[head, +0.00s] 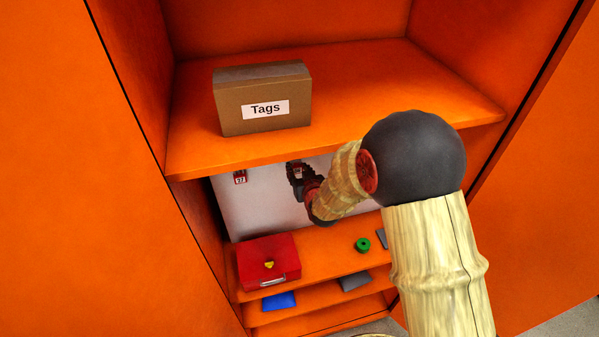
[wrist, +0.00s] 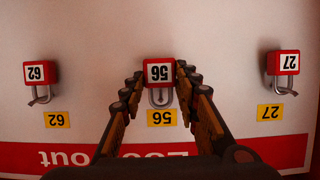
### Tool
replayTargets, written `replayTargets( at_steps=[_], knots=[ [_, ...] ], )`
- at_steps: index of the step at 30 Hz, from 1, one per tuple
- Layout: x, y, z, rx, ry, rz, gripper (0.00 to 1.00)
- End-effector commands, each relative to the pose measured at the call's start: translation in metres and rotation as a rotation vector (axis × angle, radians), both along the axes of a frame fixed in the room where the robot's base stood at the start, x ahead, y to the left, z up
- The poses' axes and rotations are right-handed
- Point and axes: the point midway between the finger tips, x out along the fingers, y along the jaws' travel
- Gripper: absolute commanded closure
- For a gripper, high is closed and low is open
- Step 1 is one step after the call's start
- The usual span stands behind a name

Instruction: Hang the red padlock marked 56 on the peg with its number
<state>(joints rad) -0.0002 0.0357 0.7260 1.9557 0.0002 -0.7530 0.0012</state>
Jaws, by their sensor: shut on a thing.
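The red padlock marked 56 (wrist: 159,72) is between the two fingertips of my gripper (wrist: 160,75), which is shut on its body. It appears upside down in the wrist view, like all the lettering. Its shackle points towards the yellow 56 label (wrist: 161,118) on the white board. The shackle lies in line with that label, at about the height of the neighbouring shackles. I cannot tell whether it is around the peg. In the head view my gripper (head: 300,178) is at the board under the upper shelf, and its fingers mostly hide the padlock.
Red padlocks marked 62 (wrist: 39,72) and 27 (wrist: 286,63) hang on either side by their yellow labels. A Tags box (head: 265,105) stands on the orange shelf (head: 400,85) above. Below are a red case (head: 262,252) and a green roll (head: 362,245).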

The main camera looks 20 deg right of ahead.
Motion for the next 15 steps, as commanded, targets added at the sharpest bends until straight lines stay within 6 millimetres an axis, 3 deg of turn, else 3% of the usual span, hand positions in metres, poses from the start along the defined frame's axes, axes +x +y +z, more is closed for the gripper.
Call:
replayTargets(
  at_steps=[15],
  knots=[
    [0.016, 0.000, -0.008, 0.000, -0.002, 0.000, 0.95]
  ],
)
